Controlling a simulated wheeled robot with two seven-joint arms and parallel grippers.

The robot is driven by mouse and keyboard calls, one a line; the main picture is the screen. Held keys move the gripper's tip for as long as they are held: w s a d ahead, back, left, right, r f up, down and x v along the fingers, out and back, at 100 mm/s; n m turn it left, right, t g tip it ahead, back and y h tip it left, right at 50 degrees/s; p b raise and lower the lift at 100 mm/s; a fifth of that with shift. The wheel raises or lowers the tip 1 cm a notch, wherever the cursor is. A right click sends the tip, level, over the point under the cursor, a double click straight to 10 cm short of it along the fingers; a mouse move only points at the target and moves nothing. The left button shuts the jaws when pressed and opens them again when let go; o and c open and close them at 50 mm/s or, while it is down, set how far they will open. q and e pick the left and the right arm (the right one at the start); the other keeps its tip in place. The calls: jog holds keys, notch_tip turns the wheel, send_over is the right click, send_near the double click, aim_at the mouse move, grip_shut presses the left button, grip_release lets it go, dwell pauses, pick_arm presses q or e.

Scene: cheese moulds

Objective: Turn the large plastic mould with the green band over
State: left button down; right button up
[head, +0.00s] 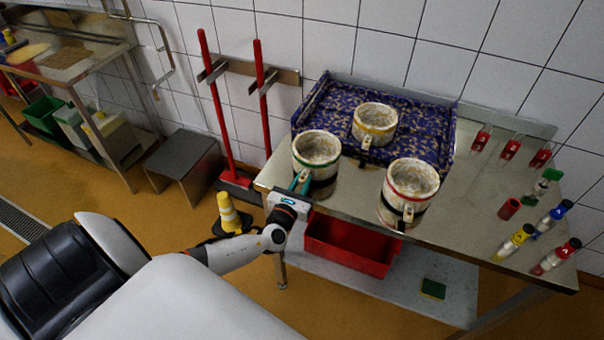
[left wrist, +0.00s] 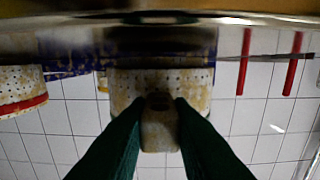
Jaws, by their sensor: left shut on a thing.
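The large mould with the green band (head: 322,171) is an off-white, worn, round pot near the left front of the steel table, upright, its wide round top facing up. My left gripper (head: 301,183) reaches it from the front and is shut on its handle. In the left wrist view, which looks upside down, the green fingers (left wrist: 158,112) pinch the handle (left wrist: 158,130) in front of the perforated mould wall (left wrist: 203,95). The fingers hide part of the wall and band. My right gripper is not in view.
A red-banded mould (head: 411,178) stands to the right, a yellow-banded one (head: 375,117) behind on a blue patterned mat (head: 325,103). Several small bottles and red tags (head: 510,148) lie at the right. A red crate (head: 350,247) is below. Two red poles (head: 262,100) stand left.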

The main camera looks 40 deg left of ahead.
pick_arm(q)
jog(key=c, duration=1.2)
grip_release()
jog(key=p+v, duration=0.1)
jog(key=v, duration=0.6)
notch_tip(320, 180, up, 6)
jog(key=p, duration=0.5)
dwell(0.3)
